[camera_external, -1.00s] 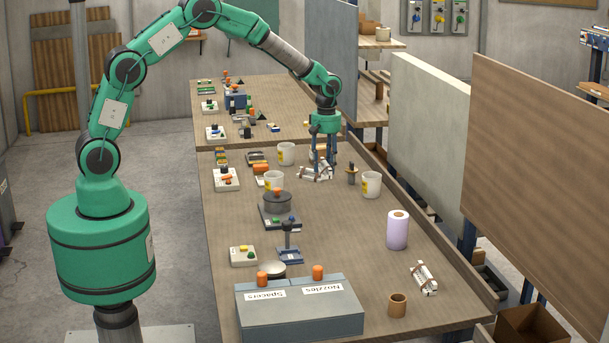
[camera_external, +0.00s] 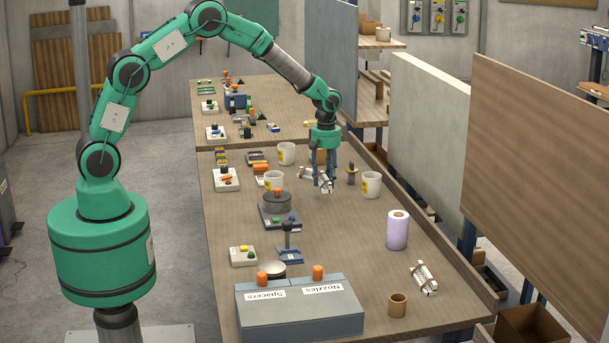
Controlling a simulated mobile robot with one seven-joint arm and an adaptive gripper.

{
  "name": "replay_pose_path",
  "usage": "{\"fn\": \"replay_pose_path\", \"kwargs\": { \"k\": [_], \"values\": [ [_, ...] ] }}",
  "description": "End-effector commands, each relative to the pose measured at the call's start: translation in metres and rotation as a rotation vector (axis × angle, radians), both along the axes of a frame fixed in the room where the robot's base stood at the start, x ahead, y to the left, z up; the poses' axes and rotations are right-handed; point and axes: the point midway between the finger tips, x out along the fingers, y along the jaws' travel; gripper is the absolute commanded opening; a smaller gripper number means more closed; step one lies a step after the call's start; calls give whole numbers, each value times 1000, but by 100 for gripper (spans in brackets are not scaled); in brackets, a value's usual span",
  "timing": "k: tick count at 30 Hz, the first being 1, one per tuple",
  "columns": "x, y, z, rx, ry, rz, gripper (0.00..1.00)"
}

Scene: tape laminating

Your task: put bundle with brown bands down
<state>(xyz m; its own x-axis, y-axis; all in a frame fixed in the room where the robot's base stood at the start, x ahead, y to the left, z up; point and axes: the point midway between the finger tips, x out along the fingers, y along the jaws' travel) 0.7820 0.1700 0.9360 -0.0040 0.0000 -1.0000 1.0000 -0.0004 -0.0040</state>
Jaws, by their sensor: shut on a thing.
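My gripper (camera_external: 325,182) points down over the far middle of the table. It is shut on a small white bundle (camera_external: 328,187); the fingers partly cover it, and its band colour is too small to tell. A second white bundle (camera_external: 307,174) lies on the table just left of and behind the fingers. Another white bundle with brown bands (camera_external: 425,279) lies at the front right, well apart from my gripper. I cannot tell whether the held bundle touches the table.
White mugs (camera_external: 371,184) stand around the gripper, with a small brass-coloured upright item (camera_external: 352,173) close on its right. A lilac roll (camera_external: 397,230) and brown cup (camera_external: 397,305) stand right. The table's middle is clear.

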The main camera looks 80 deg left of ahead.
Motion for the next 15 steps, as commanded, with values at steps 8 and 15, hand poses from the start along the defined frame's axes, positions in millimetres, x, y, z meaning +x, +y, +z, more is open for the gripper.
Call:
{"fn": "replay_pose_path", "kwargs": {
  "k": [8,15],
  "values": [
    [0,0,-1,0,0,0,10],
    [-1,0,-25,-1,3,0,10]
  ]
}}
